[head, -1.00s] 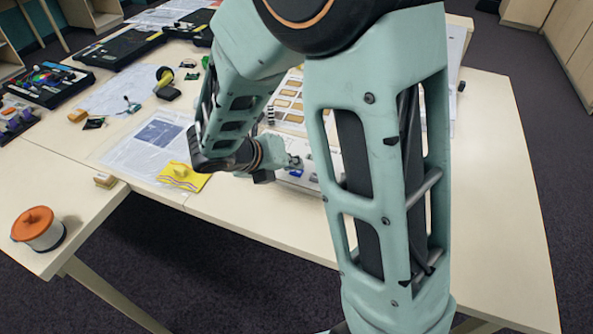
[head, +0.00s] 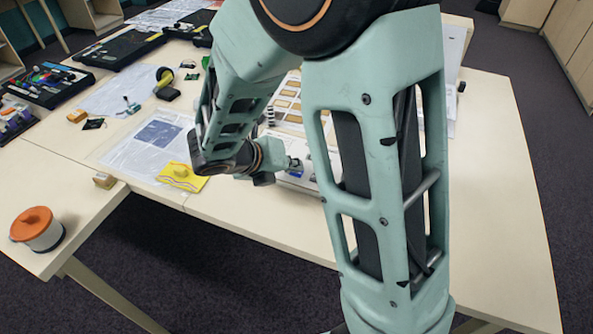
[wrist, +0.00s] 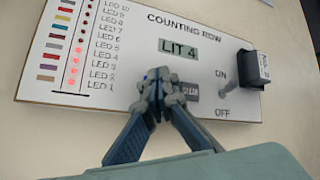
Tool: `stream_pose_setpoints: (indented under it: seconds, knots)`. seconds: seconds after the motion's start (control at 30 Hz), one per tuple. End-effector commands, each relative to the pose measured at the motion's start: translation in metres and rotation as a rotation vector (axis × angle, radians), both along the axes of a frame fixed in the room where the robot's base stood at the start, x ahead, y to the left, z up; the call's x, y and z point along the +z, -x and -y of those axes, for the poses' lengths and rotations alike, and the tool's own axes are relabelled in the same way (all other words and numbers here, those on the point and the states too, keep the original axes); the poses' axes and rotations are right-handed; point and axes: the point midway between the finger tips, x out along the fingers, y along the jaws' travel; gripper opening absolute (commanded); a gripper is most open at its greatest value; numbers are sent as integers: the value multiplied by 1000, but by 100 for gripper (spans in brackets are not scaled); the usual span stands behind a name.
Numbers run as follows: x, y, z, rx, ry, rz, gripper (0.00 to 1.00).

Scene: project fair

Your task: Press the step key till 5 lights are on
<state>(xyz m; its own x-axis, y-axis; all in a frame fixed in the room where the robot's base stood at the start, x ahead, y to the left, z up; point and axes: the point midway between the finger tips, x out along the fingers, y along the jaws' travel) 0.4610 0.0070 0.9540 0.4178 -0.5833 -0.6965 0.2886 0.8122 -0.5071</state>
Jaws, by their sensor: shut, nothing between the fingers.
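The white counting row panel (wrist: 130,52) fills much of the wrist view. Its display (wrist: 179,49) reads LIT 4. A column of LEDs (wrist: 73,72) runs down its left side, and the lower ones, from LED 1 up, glow red. My gripper (wrist: 156,77) is shut and empty, with its tips over the panel below the display. The step key is mostly hidden by the fingertips; a bit of blue shows beside them. I cannot tell whether the tips touch it. In the head view my gripper (head: 295,166) is low over the panel.
A lever switch marked ON and OFF (wrist: 238,82) and a black block (wrist: 252,66) stand at the panel's right. The table's right side is clear.

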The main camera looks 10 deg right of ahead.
Motion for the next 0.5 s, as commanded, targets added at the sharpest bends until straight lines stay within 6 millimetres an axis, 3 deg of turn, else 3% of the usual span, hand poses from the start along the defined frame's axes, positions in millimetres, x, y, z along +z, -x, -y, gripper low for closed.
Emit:
stream_pose_setpoints:
  seconds: [0.3, 0.5]
  knots:
    - [15, 0, 0, 0, 0, -1, 0]
    - [15, 0, 0, 0, 0, -1, 0]
